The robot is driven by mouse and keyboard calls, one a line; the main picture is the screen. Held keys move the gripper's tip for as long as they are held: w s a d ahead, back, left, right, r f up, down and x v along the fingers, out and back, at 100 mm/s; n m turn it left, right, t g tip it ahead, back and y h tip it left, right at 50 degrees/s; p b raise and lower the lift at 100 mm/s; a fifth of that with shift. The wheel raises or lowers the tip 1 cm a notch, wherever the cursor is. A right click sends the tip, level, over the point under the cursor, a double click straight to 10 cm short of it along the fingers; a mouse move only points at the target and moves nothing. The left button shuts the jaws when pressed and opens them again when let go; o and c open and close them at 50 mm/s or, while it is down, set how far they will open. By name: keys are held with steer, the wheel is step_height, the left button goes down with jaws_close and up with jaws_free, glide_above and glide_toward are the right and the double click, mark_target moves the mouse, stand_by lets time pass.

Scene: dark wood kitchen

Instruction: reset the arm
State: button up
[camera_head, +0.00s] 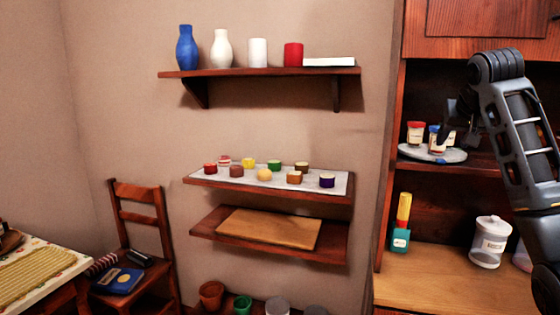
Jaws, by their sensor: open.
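My arm comes in from the right edge and bends at the top. My gripper (448,126) is a small dark shape at its end, in front of the right cabinet's upper shelf. It is open. It overlaps the jars on the round grey tray (449,157) in the picture; I cannot tell whether it touches them. A red-topped jar (415,132) and a blue jar (434,134) stand on this tray, and another jar behind the gripper is partly hidden.
The wooden cabinet (388,180) frames the shelf closely. Below stand a green bottle with a yellow top (401,222) and a white canister (489,243).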

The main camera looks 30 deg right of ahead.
steer(key=w+a+f+n+t+y, duration=0.15)
steer(key=w+a+f, duration=0.25)
steer(key=a+f, duration=0.4)
steer(key=w+a+f+n+t+y, duration=0.1)
steer(key=w+a+f+t, duration=0.15)
steer(key=a+f, duration=0.65)
steer(key=s+a+f+t+y, duration=0.1)
steer(key=s+a+f, duration=0.1)
steer(key=a+f, duration=0.6)
steer(key=s+a+f+t, duration=0.1)
steer(key=s+a+f, duration=0.2)
steer(key=a+f, duration=0.5)
steer(key=s+a+f+n+t+y, duration=0.1)
steer(key=s+a+f, duration=0.1)
steer(key=s+a, duration=0.6)
steer(key=s+a+f+n, duration=0.2)
steer(key=s+a, duration=0.3)
steer(key=s, duration=0.6)
steer(key=s+a+r+n+t+y, duration=0.1)
steer(key=s+r, duration=0.3)
steer(key=s, duration=0.5)
steer(key=s+a+r+n+y, duration=0.1)
steer(key=s+r+n, duration=0.2)
steer(key=s, duration=0.5)
steer(key=shift+s+a+r+t, duration=0.35)
steer(key=shift+r+t, duration=0.05)
steer(key=shift+r, duration=0.4)
